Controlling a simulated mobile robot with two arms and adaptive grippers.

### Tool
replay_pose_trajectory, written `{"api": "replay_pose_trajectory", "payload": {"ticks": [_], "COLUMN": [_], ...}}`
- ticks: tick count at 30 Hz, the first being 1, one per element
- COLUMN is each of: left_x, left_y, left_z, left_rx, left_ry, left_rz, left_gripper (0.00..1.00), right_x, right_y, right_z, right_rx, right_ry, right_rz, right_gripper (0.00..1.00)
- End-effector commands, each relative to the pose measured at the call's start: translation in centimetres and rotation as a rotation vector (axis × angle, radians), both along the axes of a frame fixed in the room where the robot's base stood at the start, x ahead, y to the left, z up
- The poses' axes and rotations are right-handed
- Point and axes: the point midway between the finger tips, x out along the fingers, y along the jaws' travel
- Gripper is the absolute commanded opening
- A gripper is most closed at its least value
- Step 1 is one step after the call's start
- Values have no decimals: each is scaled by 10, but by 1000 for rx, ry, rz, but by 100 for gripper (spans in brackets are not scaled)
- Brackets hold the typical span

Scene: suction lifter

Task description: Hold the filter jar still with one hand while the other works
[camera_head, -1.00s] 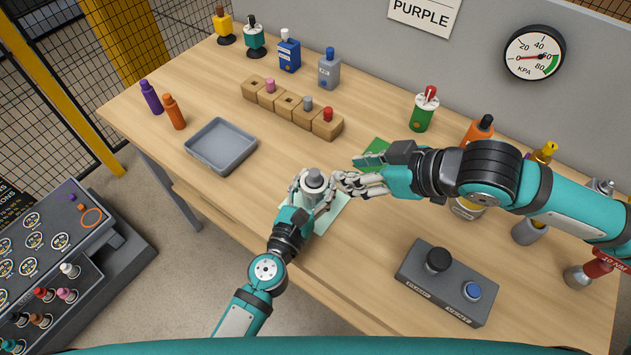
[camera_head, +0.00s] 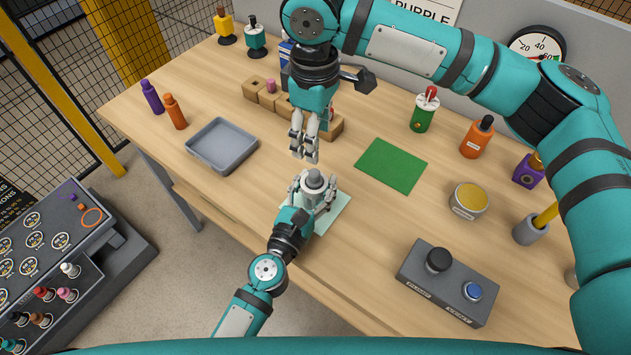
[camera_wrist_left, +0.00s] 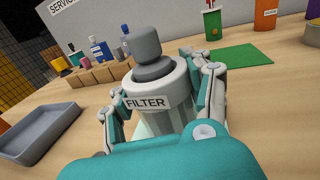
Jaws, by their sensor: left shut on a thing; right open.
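The filter jar (camera_head: 315,181) is a light grey cylinder with a darker grey knobbed top, upright on a pale green mat (camera_head: 333,213). In the left wrist view the jar (camera_wrist_left: 172,117) carries a FILTER label and stands between the two fingers. My left gripper (camera_head: 313,193) is shut on the jar's sides, coming from the front. My right gripper (camera_head: 304,157) is open and empty, pointing down above the table, just behind and apart from the jar. My right arm hides part of the back of the table.
A grey tray (camera_head: 221,146) lies left of the jar. A wooden block row (camera_head: 256,91) with plugs stands behind, partly covered. A green mat (camera_head: 391,165), a yellow-topped tin (camera_head: 468,201) and a button box (camera_head: 447,283) lie right. Bare tabletop separates the jar and button box.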

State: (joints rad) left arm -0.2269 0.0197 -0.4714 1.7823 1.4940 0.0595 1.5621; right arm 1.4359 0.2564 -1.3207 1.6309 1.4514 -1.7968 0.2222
Motion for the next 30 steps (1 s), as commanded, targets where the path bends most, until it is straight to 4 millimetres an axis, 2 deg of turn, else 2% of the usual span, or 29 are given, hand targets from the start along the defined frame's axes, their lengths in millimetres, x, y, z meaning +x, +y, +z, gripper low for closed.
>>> {"api": "replay_pose_trajectory", "payload": {"ticks": [18, 24, 30], "left_x": [0, 0, 0], "left_y": [0, 0, 0], "left_z": [0, 0, 0], "left_rx": [-1, -1, -1], "left_ry": [0, 0, 0], "left_rz": [-1, -1, 0], "left_gripper": [14, 14, 12], "right_x": [0, 0, 0], "right_y": [-1, -1, 0], "right_z": [-88, -107, -113], "right_rx": [3, 3, 5], "right_ry": [0, 0, -2], "right_rz": [-1, -2, -1], "right_gripper": [58, 58, 58]}}
